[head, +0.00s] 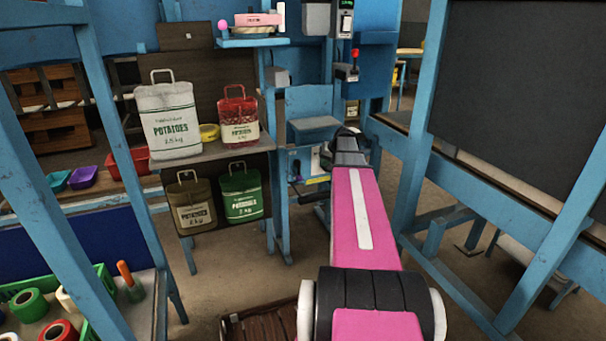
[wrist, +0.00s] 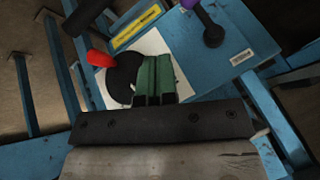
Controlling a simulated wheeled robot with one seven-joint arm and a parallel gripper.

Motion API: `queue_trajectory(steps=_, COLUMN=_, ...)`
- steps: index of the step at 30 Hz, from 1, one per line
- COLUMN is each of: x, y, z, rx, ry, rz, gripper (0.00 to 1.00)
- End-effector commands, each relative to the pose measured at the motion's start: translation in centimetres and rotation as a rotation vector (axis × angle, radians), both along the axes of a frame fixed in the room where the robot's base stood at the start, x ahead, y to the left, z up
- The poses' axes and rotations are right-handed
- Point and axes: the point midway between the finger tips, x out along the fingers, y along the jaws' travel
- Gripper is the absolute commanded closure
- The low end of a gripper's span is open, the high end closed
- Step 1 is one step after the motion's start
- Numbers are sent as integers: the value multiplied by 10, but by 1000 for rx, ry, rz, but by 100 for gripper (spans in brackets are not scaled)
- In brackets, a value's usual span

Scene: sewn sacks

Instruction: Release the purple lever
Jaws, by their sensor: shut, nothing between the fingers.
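A purple piece (wrist: 188,4), which looks like the purple lever's handle, shows at the top edge of the wrist view. A black arm and round black part (wrist: 213,36) sit beside it on the blue machine panel (wrist: 240,45). My gripper (wrist: 155,62) is shut and empty, its green fingers over the panel, lower left of the purple piece and apart from it in the picture.
A red handle (wrist: 99,59) on a black disc (wrist: 122,80) lies close left of my fingers. A yellow label (wrist: 137,26) is on the panel. Potato sacks (head: 175,120) stand on a shelf (head: 225,150) to the left. A blue frame (head: 425,180) stands right of my arm.

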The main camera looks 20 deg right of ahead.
Motion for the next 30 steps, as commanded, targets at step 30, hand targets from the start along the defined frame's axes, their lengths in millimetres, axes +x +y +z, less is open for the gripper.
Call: queue_trajectory(steps=30, x=53, y=28, z=-87, rx=0, ry=1, rz=1, gripper=100)
